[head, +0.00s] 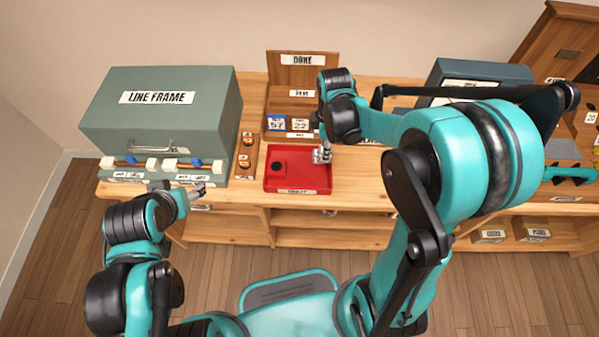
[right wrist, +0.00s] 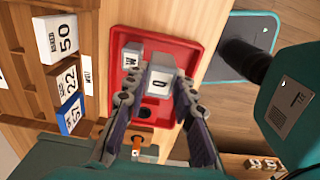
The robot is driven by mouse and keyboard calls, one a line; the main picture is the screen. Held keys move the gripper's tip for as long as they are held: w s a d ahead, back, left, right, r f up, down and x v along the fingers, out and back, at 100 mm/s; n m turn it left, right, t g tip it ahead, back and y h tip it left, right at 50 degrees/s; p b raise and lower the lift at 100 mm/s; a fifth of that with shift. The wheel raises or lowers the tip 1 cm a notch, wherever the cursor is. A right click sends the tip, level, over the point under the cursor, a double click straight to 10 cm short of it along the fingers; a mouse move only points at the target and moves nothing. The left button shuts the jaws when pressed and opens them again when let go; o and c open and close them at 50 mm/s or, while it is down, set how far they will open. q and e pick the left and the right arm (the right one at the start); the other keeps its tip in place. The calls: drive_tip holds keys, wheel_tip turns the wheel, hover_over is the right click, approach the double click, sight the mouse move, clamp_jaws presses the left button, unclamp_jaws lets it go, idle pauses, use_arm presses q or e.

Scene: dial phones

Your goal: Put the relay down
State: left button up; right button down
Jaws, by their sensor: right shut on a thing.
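The relay (right wrist: 162,84), a small grey block with a white marked face, is between the fingers of my right gripper (right wrist: 158,100) in the right wrist view. My right gripper (head: 322,154) is shut on it over the right part of the red tray (head: 292,186). I cannot tell whether the relay touches the tray floor. A second small grey block (right wrist: 133,58) with a marked face is beside it over the tray (right wrist: 192,50). My left gripper (head: 200,189) is in front of the line frame's lower front; its finger opening is too small to judge.
The green line frame box (head: 210,110) stands at the left. A wooden rack (head: 302,104) behind the tray holds numbered blocks, including a blue-edged 57 (head: 276,122). A narrow wooden holder (head: 246,155) is left of the tray. A dark blue-grey box (head: 470,72) stands at the back right.

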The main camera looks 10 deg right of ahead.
drive_tip(key=a+f, duration=0.1)
drive_tip(key=a, duration=0.1)
drive_tip(key=a+f+b, duration=0.1)
drive_tip(key=a, duration=0.1)
drive_tip(key=a+f, duration=0.2)
drive_tip(key=shift+s+a+b, duration=0.25)
drive_tip(key=shift+b, duration=0.05)
drive_tip(key=shift+f+b, duration=0.85)
drive_tip(key=shift+f, duration=1.1)
drive_tip(key=shift+f, duration=0.2)
drive_tip(key=c, duration=1.3)
unclamp_jaws()
drive_tip(key=shift+o, duration=0.2)
drive_tip(key=shift+r, duration=0.1)
